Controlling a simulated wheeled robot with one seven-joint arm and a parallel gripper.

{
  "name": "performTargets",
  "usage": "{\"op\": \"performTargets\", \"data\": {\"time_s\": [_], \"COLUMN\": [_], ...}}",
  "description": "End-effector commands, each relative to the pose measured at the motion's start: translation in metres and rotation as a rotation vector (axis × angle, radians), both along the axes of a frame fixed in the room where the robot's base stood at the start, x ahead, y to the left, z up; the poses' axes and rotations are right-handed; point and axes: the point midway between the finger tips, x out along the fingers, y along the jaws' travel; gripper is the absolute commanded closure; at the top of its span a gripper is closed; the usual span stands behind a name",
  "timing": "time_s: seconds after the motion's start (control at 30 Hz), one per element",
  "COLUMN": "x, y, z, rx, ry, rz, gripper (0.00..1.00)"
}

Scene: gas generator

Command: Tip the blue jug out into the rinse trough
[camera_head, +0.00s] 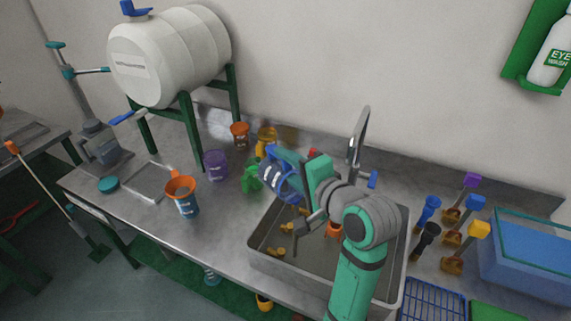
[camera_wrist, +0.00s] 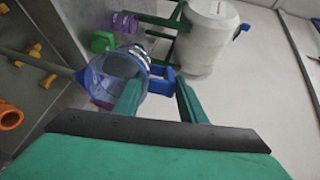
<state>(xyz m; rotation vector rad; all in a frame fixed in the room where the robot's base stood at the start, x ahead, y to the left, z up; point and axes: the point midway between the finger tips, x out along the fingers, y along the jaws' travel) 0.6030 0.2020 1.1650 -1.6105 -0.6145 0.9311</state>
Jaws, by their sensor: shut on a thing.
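The blue jug (camera_head: 272,177) is held above the back left corner of the rinse trough (camera_head: 262,254). It is tilted well over, with its mouth toward the trough side. In the wrist view the clear blue jug (camera_wrist: 103,72) shows its open mouth, and its blue handle (camera_wrist: 161,80) lies between the green fingers. My gripper (camera_head: 283,157) is shut on the jug's handle; its fingers also show in the wrist view (camera_wrist: 158,97). I cannot tell whether anything is left inside the jug. Several yellow-brown bits and an orange piece (camera_head: 334,230) lie in the trough.
A tall tap (camera_head: 358,140) stands behind the trough. A white tank (camera_head: 172,55) stands on a green frame. Scoops and a blue bin (camera_head: 525,255) are at right.

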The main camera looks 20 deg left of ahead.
Motion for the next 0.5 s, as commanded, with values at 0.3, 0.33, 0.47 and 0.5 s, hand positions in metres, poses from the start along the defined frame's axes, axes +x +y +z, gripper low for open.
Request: {"op": "performTargets", "data": {"time_s": [0.3,0.33,0.47,0.5], "x": [-0.0044,-0.0047,-0.0069,-0.0075], "y": [-0.0068,-0.0077,-0.0098,-0.0107], "z": [0.0016,0.0018,0.0027,0.0029], "rx": [0.060,0.065,0.091,0.098], "ry": [-0.040,-0.044,-0.061,-0.066], "rz": [0.000,-0.001,0.000,0.000], "gripper": [1.00,1.00,1.00,1.00]}}
